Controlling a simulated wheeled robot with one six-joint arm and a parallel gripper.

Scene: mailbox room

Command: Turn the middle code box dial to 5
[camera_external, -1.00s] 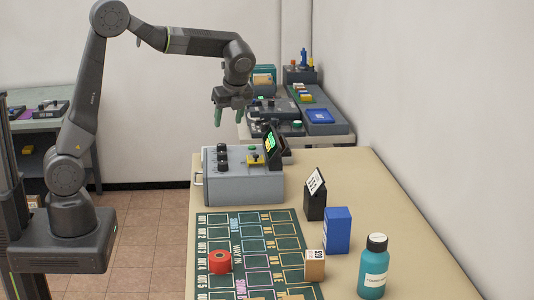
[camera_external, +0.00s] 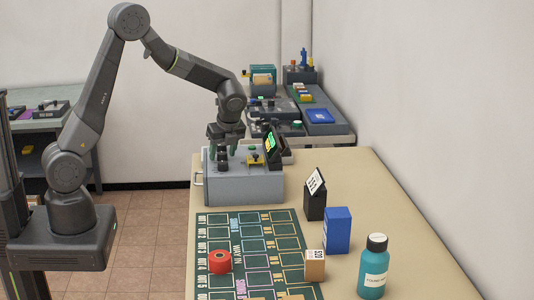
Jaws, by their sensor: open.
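The grey code box (camera_external: 243,188) stands at the far left end of the table. A column of black dials is on its top left, partly hidden by my gripper. The front dial (camera_external: 223,164) shows below the fingers; the middle dial (camera_external: 223,155) shows between them. My gripper (camera_external: 223,151) points down with its green fingers apart, low over the dials. I cannot tell whether a finger touches a dial. The dial markings are too small to read.
A tilted screen (camera_external: 271,144) with green digits and a yellow part (camera_external: 256,160) are on the box's right side.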

